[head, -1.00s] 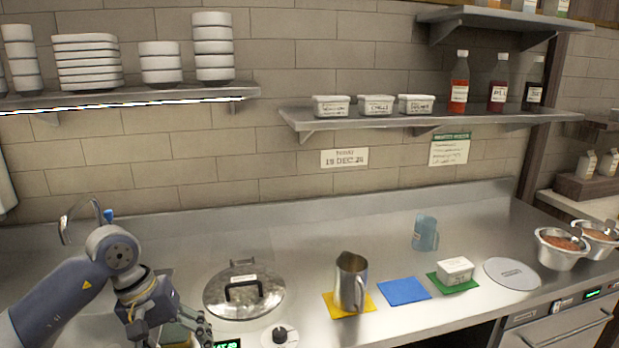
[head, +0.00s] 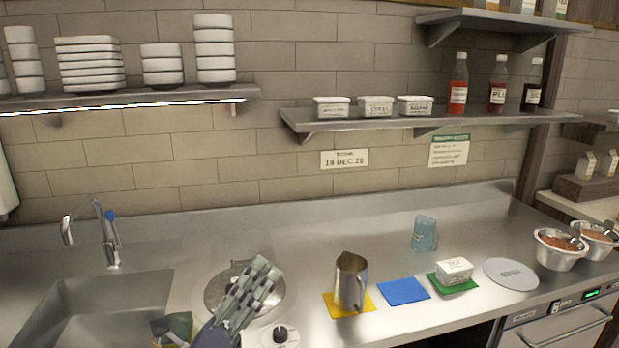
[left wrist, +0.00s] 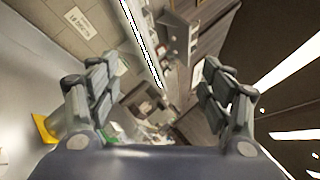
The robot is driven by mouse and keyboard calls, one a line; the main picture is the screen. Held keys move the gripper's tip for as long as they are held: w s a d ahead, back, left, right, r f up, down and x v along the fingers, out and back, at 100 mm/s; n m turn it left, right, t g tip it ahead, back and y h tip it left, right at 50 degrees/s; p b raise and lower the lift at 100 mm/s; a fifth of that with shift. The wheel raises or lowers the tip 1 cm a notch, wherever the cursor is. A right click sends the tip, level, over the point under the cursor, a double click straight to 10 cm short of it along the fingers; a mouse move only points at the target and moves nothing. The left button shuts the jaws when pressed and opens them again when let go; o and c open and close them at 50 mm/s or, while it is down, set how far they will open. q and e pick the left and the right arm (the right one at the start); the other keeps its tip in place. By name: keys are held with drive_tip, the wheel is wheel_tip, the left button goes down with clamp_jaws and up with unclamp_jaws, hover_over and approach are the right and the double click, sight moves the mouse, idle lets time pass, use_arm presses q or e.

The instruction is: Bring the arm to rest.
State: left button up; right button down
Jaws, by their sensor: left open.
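My left gripper (head: 247,300) is at the bottom of the head view, in front of the round steel lid (head: 216,292), which it partly hides. The left wrist view shows its two fingers (left wrist: 158,95) spread apart with nothing between them. My right gripper does not show in either view. A steel pitcher (head: 350,282) stands upright on a yellow mat (head: 331,310), to the right of the gripper and apart from it.
A sink (head: 60,300) with a tap (head: 107,238) lies at the left. A blue mat (head: 404,291), a white tub (head: 454,270) on a green mat, a blue jug (head: 424,235) and a grey disc (head: 511,273) are to the right. Shelves with bowls, tubs and bottles hang above.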

use_arm(q)
drive_tip(key=s+a+f+n+g+y, duration=0.4)
drive_tip(key=a+f+n+y, duration=0.25)
drive_tip(key=f+n, duration=0.5)
drive_tip(key=s+a+f+n+g+y, duration=0.3)
drive_tip(key=a+f+n+y, duration=0.35)
drive_tip(key=f+n, duration=0.5)
drive_tip(key=s+d+f+n+g+h, duration=0.1)
drive_tip(key=s+f+n+g, duration=0.4)
drive_tip(key=s, duration=0.5)
drive_tip(key=s+f+n+g, duration=0.2)
drive_tip(key=s+f+g, duration=0.2)
drive_tip(key=s+f, duration=0.5)
wheel_tip(320, 180, down, 22)
drive_tip(key=s+f+g, duration=0.1)
drive_tip(key=s, duration=0.1)
drive_tip(key=s+a+f+g, duration=0.1)
drive_tip(key=s+a+f, duration=0.1)
drive_tip(key=s+f, duration=1.5)
drive_tip(key=shift+s+a+f+g, duration=0.2)
drive_tip(key=shift+s+a+g, duration=0.1)
drive_tip(key=shift+a, duration=0.05)
